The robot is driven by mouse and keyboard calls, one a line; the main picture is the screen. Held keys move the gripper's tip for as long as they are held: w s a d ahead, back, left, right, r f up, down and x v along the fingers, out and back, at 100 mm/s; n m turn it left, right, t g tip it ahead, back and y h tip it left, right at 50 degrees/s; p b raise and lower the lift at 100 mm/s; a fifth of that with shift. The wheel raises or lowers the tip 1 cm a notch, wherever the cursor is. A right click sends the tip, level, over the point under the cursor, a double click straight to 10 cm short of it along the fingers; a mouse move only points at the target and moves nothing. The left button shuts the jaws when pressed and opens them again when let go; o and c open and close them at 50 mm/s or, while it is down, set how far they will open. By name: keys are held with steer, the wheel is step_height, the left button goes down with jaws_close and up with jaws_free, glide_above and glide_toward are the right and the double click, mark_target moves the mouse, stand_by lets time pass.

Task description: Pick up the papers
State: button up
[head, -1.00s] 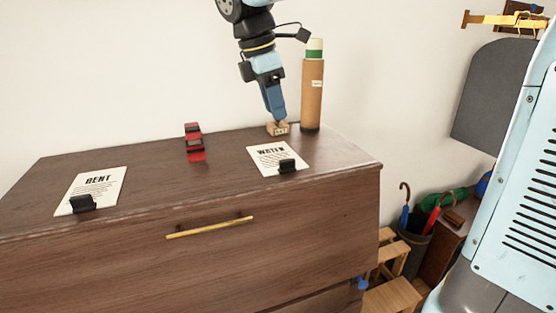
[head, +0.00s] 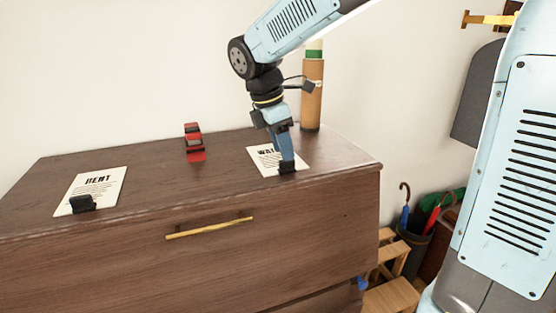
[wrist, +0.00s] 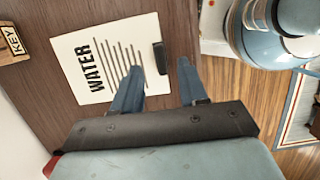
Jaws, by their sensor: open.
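The WATER paper (head: 262,160) lies on the right part of the brown cabinet top, with a black clip (wrist: 159,57) at its front edge. The paper also shows in the wrist view (wrist: 108,85). The RENT paper (head: 100,188) lies at the left end, with its own black clip (head: 83,204) at its front edge. My gripper (head: 286,163) points down at the WATER paper's clip and hides part of that paper. In the wrist view my open fingers (wrist: 160,80) stand either side of the space just before the clip. I cannot tell whether they touch it.
A red and black item (head: 194,143) stands at the back middle. A tall brown tube (head: 312,95) stands at the back right. A wooden KEY block (wrist: 12,43) sits beyond the WATER paper. The cabinet top (head: 160,195) is clear between the papers. An umbrella stand (head: 412,240) is at the right.

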steer(key=shift+x, duration=1.7)
steer(key=shift+c, duration=0.3)
jaws_close()
